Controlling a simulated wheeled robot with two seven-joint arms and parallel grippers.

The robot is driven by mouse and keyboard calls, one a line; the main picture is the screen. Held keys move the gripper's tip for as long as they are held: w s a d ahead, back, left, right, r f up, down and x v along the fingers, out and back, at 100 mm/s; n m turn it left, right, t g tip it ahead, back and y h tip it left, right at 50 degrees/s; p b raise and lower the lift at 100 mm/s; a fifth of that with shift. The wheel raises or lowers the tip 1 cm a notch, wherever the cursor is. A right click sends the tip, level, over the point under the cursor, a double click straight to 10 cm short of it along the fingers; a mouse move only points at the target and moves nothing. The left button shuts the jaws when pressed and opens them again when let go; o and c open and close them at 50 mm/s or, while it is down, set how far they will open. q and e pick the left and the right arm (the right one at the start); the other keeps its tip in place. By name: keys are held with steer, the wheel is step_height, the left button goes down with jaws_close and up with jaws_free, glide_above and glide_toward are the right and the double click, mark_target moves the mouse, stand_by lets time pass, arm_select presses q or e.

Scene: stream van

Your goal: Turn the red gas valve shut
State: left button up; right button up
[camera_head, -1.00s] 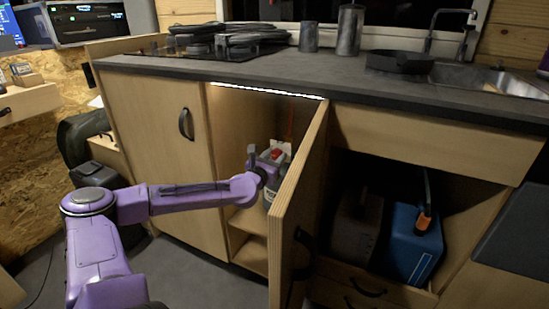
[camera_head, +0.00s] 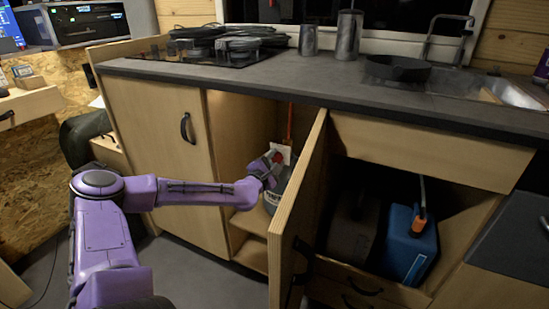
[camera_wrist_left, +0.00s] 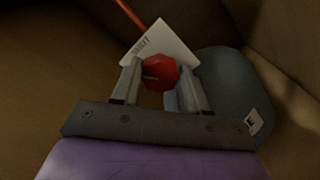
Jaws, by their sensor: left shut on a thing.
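The red gas valve (camera_wrist_left: 160,71) is a small red knob in front of a white label card (camera_wrist_left: 163,42) in the left wrist view. In the head view the valve (camera_head: 277,157) shows as a bit of red inside the open cupboard. My left gripper (camera_wrist_left: 158,84) is shut on the valve, with one finger on each side of it. In the head view my left gripper (camera_head: 270,163) reaches into the cupboard and hides part of the valve. A grey gas bottle (camera_wrist_left: 226,82) stands behind and to the right. My right gripper is not in view.
The open cupboard door (camera_head: 297,215) stands close to the right of my left gripper. A shelf (camera_head: 250,250) lies below it. A red-orange hose (camera_head: 290,123) rises behind the valve. A blue canister (camera_head: 408,245) stands in the open bay to the right.

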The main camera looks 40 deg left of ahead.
arm_select(q)
steer(key=m+p, duration=0.1)
steer(key=m, duration=0.2)
steer(key=shift+m+p, duration=0.3)
steer(key=shift+p, duration=0.05)
steer(key=shift+m+p, duration=0.75)
steer(key=shift+m, duration=0.75)
steer(key=shift+f, duration=0.1)
steer(key=o, duration=1.1)
steer(key=shift+c, duration=0.2)
steer(key=shift+s, duration=0.1)
